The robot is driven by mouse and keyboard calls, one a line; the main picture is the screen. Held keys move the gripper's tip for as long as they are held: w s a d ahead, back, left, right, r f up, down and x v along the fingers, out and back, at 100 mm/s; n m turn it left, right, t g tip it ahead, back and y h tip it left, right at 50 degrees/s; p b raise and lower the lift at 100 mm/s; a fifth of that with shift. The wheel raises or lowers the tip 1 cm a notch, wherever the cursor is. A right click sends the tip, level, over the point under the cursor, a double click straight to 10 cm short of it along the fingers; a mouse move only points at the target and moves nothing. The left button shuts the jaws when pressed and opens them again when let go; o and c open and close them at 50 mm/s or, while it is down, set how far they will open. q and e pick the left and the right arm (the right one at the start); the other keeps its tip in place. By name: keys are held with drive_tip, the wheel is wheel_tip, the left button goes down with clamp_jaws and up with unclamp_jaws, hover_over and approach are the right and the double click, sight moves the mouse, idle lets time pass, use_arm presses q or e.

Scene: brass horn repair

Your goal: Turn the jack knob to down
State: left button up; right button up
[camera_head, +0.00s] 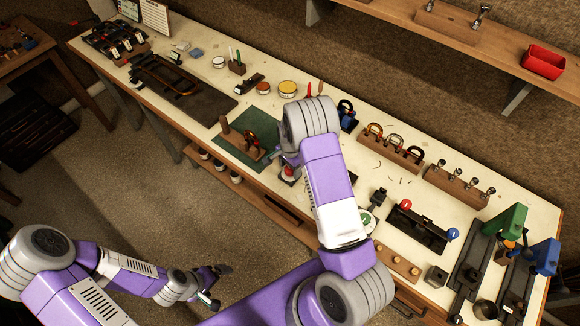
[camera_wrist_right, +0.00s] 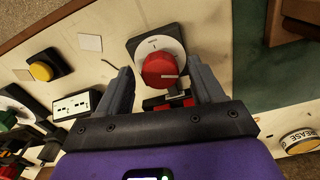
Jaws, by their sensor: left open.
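The red knob (camera_wrist_right: 160,69) sits on a white round dial on a dark box in the right wrist view. I cannot tell how far the fingertips are above the dial. In the head view the red knob (camera_head: 288,171) shows just below my right wrist, partly hidden by my arm. My left gripper (camera_head: 215,286) is open and empty, over the floor in front of the bench.
A yellow button (camera_wrist_right: 41,71) and a socket plate (camera_wrist_right: 76,105) are near the knob. A green mat (camera_head: 233,151) with a wooden stand lies to its left. A black holder with red and blue knobs (camera_head: 420,228) stands to the right. Floor in front is clear.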

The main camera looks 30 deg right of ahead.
drive_tip(key=c, duration=1)
